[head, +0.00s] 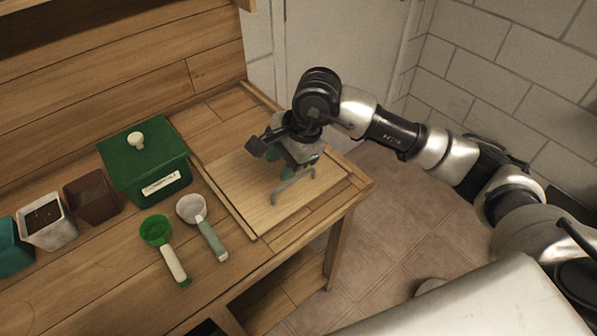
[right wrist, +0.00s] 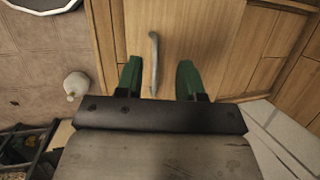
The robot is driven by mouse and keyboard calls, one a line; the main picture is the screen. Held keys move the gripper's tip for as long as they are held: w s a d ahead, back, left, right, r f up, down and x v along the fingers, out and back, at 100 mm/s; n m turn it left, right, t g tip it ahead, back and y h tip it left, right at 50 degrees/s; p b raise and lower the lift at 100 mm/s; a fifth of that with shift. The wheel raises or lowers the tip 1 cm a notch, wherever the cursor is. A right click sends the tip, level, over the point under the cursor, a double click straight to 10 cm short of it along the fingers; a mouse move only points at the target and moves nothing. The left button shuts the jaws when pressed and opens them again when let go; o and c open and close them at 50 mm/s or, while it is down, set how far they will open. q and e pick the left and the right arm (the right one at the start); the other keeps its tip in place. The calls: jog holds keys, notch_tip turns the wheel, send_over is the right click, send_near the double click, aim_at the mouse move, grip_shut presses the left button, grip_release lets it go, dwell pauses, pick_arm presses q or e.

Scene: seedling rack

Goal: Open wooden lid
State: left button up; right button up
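The wooden lid (head: 243,193) is a light square panel lying flat in the right end of the wooden bench. It appears closed. Its thin grey metal handle (head: 293,187) stands on its right part. My right gripper (head: 290,168) is over the lid, pointing down at the handle. In the right wrist view, its two green fingers (right wrist: 159,78) are spread apart. The handle (right wrist: 154,62) shows between them, nearer the left finger, with no finger closed on it. The lid (right wrist: 212,40) fills the upper middle of that view. My left gripper is not in view.
Left of the lid stand a green box (head: 147,160) with a knobbed top, a brown pot (head: 91,196) and a white pot of soil (head: 45,222). A green scoop (head: 160,240) and a grey-white scoop (head: 203,224) lie in front. The bench (head: 100,275) is clear at front left.

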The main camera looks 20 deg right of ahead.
aim_at(298, 176)
jog(key=w+d+h, duration=0.2)
jog(key=d+h, duration=0.1)
jog(key=d, duration=0.2)
jog(key=f, duration=0.3)
jog(key=w+f+p, duration=0.1)
jog(key=f, duration=0.2)
jog(key=f+p, duration=0.1)
jog(key=f, duration=0.2)
jog(key=shift+w+a+f, duration=0.2)
jog(key=shift+w+f, duration=0.15)
grip_shut()
